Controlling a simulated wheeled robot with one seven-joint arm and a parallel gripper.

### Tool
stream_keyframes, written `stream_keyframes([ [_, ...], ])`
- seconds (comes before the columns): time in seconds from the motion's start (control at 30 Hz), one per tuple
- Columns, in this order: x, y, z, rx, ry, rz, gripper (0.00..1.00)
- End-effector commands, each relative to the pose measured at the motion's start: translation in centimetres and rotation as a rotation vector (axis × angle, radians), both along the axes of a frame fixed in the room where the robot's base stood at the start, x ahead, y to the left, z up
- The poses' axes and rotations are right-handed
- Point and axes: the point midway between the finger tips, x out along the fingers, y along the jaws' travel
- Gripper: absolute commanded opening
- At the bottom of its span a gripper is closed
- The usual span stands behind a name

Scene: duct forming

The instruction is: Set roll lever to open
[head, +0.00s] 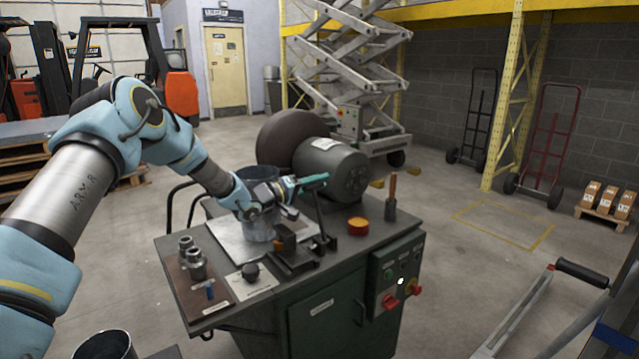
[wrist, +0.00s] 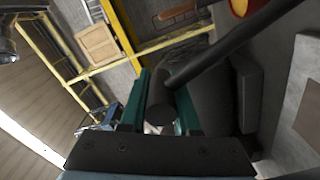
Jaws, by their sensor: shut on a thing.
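The roll lever (head: 320,213) is a dark bar standing near the middle of the green machine bench (head: 340,280) in the head view. My gripper (head: 313,181), with teal fingers, is at the lever's upper end. In the wrist view the lever (wrist: 225,52) is a black rod coming in from the upper right, and its dark end lies between the two green fingers of my gripper (wrist: 160,98). The fingers are shut on it. Part of the grip is hidden by the fingers in the head view.
A grey motor (head: 338,168) and a round dark housing (head: 285,135) stand just behind the lever. On the bench are metal fittings (head: 192,258), a black knob (head: 250,271), an orange-topped button (head: 358,226) and an upright wooden handle (head: 392,188). A control panel (head: 398,280) is at the front right.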

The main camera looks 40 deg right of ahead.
Motion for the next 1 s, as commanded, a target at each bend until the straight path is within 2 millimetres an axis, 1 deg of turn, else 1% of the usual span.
stream_keyframes([
  [0.03,-0.24,0.08,-0.91,0.011,0.004,-0.005,0.00],
  [0.53,-0.23,0.14,-1.26,0.016,0.004,-0.005,0.00],
  [0.57,-0.23,0.15,-1.28,0.016,0.004,-0.006,0.33],
  [0.6,-0.23,0.15,-1.26,0.016,0.004,-0.005,0.38],
  [0.8,-0.11,0.08,-0.87,0.010,0.001,-0.003,0.59],
  [1.0,-0.04,0.05,-0.61,0.007,0.001,-0.002,0.59],
])
